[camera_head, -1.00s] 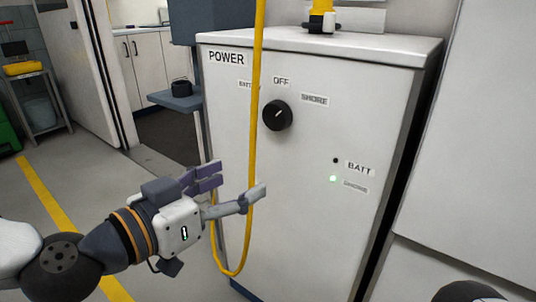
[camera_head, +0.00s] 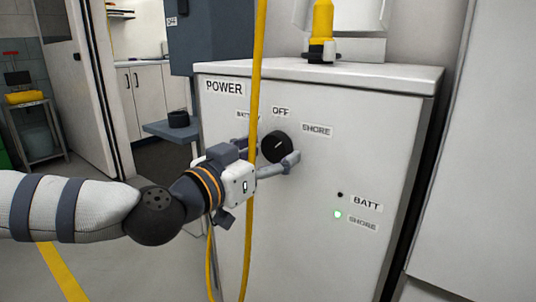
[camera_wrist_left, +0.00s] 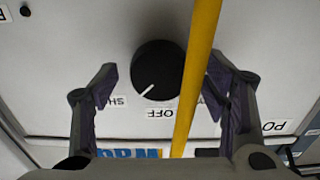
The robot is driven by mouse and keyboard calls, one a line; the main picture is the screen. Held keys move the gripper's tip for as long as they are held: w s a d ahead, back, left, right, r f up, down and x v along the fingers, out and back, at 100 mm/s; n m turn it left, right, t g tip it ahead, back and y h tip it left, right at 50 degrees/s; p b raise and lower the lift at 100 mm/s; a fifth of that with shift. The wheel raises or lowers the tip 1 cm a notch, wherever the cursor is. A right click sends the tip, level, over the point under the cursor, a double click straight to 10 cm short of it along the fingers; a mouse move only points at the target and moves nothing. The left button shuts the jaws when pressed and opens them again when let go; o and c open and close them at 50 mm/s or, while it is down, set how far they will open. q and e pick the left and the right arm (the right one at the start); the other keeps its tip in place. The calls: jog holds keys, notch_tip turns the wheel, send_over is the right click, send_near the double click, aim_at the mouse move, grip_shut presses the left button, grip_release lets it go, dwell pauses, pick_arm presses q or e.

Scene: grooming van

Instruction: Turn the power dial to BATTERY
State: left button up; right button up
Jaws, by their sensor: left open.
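The black power dial (camera_head: 278,147) sits on the white POWER cabinet (camera_head: 290,230), below the BATT, OFF and SHORE labels. Its white mark points up and right, toward SHORE (camera_head: 317,130). The dial also shows in the left wrist view (camera_wrist_left: 157,70), where its mark points toward the partly hidden SH label. My left gripper (camera_head: 266,153) is open, with its fingers on either side of the dial; I cannot tell whether they touch it. The BATT label (camera_head: 245,115) is partly covered by the yellow cable. My right gripper is out of view.
A yellow cable (camera_head: 256,60) hangs in front of the cabinet and passes between my left fingers in the wrist view (camera_wrist_left: 200,50). The green SHORE light (camera_head: 337,214) is lit; the BATT light (camera_head: 340,195) is dark. A small shelf (camera_head: 172,130) stands left of the cabinet.

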pick_arm(q)
jog(key=shift+c, duration=0.4)
jog(key=c, duration=1.1)
jog(key=shift+n, duration=0.3)
jog(key=n+p, duration=0.1)
jog(key=n, duration=0.2)
jog(key=shift+r+n, duration=0.1)
jog(key=shift+n, duration=0.2)
jog(key=n, duration=0.4)
jog(key=shift+n, duration=0.3)
jog(key=n, duration=0.4)
jog(key=shift+n, duration=2.5)
jog(key=shift+r, duration=0.1)
